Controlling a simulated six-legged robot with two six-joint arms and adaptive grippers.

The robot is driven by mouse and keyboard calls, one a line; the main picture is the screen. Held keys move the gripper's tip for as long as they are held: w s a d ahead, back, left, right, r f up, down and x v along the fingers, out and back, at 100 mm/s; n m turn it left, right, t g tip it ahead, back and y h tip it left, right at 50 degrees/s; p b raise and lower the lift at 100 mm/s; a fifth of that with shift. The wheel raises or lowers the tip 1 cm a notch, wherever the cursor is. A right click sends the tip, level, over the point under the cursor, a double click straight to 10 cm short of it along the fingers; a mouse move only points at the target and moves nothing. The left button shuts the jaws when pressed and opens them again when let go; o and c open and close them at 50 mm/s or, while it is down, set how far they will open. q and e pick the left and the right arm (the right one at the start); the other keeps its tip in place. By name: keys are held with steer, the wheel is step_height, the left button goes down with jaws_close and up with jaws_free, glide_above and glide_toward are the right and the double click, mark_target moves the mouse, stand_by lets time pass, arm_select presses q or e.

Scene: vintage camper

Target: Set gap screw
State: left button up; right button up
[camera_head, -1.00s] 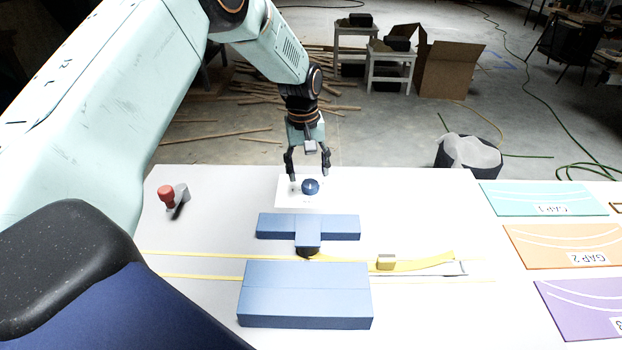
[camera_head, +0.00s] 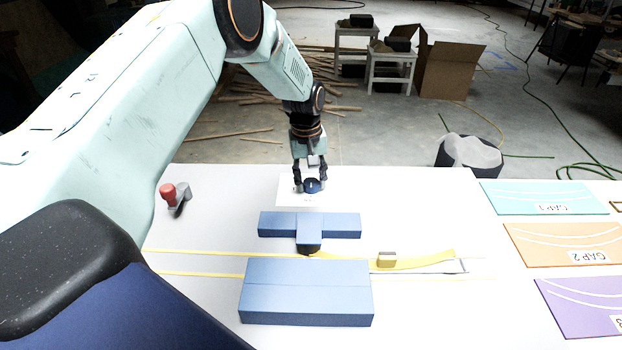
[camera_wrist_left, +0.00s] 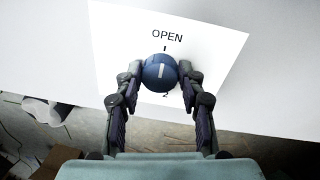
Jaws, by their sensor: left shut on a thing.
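A round dark blue knob (camera_head: 312,186) with a white mark stands on a white card (camera_head: 287,198) at the back of the table. In the left wrist view the knob (camera_wrist_left: 160,72) sits on the card (camera_wrist_left: 215,60), which reads "OPEN" above it, with a tick and a "2" partly visible. My left gripper (camera_head: 311,183) is shut on the knob, one finger on each side, and it also shows in the left wrist view (camera_wrist_left: 160,78). Blue blocks, a T-shaped one (camera_head: 309,228) and a larger one (camera_head: 305,285), lie in front of the card. My right gripper is not in view.
A red-topped object (camera_head: 168,192) stands at left. Coloured GAP 1 (camera_head: 510,197), GAP 2 (camera_head: 550,240) and purple (camera_head: 575,300) cards lie at right.

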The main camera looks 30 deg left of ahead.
arm_select(q)
steer(key=c, duration=0.5)
steer(key=shift+o, duration=0.2)
